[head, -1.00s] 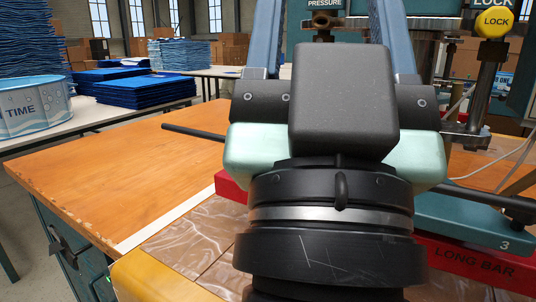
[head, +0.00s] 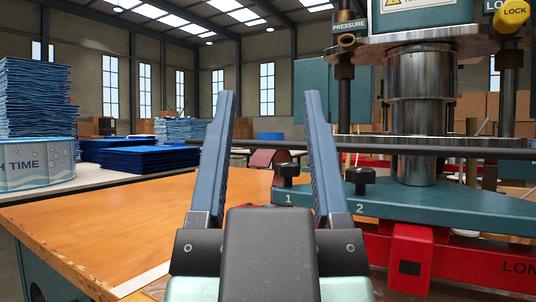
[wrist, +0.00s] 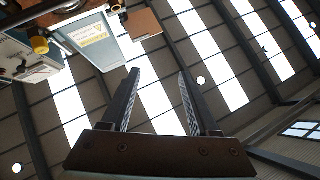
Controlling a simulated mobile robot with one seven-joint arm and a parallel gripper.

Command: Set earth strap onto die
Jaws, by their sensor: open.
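My gripper (head: 270,98) stands with its two blue fingers raised and wide apart, with nothing between the tips. The fingers also show apart and empty in the wrist view (wrist: 159,73), against the roof. The teal die plate (head: 450,212), marked 1 and 2, lies on a red base under the press, right of my gripper. Black knobs (head: 361,180) stand on it. A long thin dark bar (head: 430,151) crosses the head view behind the fingers; I cannot tell what it belongs to. I cannot make out an earth strap for certain.
The press column (head: 417,120) rises from the plate, with a yellow LOCK knob (head: 511,14) at upper right. The red base (head: 460,262) juts forward below. The orange tabletop (head: 110,222) at left is clear. Blue stacks (head: 35,100) stand on a white table behind.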

